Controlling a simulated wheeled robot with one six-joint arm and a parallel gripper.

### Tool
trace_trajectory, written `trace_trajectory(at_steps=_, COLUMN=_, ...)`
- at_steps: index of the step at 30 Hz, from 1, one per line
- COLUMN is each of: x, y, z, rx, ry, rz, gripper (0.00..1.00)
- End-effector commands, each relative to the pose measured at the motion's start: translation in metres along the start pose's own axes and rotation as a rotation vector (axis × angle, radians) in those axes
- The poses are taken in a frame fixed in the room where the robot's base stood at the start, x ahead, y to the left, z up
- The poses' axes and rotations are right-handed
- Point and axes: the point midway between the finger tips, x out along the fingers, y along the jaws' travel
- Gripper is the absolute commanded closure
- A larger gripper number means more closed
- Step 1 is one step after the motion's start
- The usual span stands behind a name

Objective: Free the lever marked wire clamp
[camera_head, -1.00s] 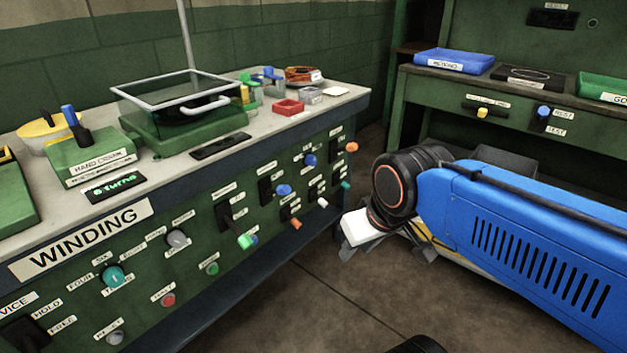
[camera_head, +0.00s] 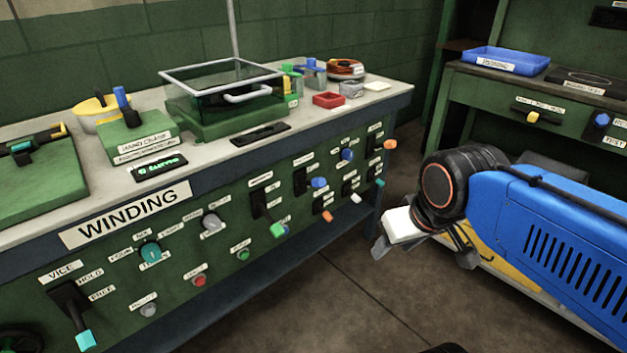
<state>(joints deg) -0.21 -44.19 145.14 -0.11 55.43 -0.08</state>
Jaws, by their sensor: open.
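The green front panel (camera_head: 225,262) of the winding bench carries several levers with small white labels. A lever with a green tip (camera_head: 277,230) points down, and levers with blue (camera_head: 318,183), orange (camera_head: 327,216) and white (camera_head: 356,197) tips are to its right. I cannot read which label says wire clamp. At lower left, the lever marked vice (camera_head: 84,338) has a cyan tip and points down, with plates reading hold and free beside it. My gripper (camera_head: 422,260) is open, empty and apart from the panel, right of these levers.
The bench top (camera_head: 215,150) holds a clear-lidded green box (camera_head: 225,100), a hand crank block (camera_head: 135,138) and a red tray (camera_head: 328,99). Another bench with a blue tray (camera_head: 505,60) stands at the right. The floor (camera_head: 335,300) before the panel looks clear.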

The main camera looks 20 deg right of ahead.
Motion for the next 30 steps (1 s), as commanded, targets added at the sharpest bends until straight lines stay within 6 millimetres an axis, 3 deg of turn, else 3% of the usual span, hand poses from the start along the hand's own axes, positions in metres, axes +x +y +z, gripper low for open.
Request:
trace_trajectory(at_steps=5, x=-0.007, y=-0.002, z=-0.026, rx=-0.039, ry=-0.029, rz=0.001, gripper=0.55)
trace_trajectory(at_steps=16, x=-0.022, y=-0.014, z=-0.131, rx=-0.198, ry=-0.137, rz=0.011, gripper=0.55)
trace_trajectory(at_steps=30, x=-0.002, y=-0.046, z=-0.262, rx=-0.4, ry=-0.277, rz=0.024, gripper=0.55)
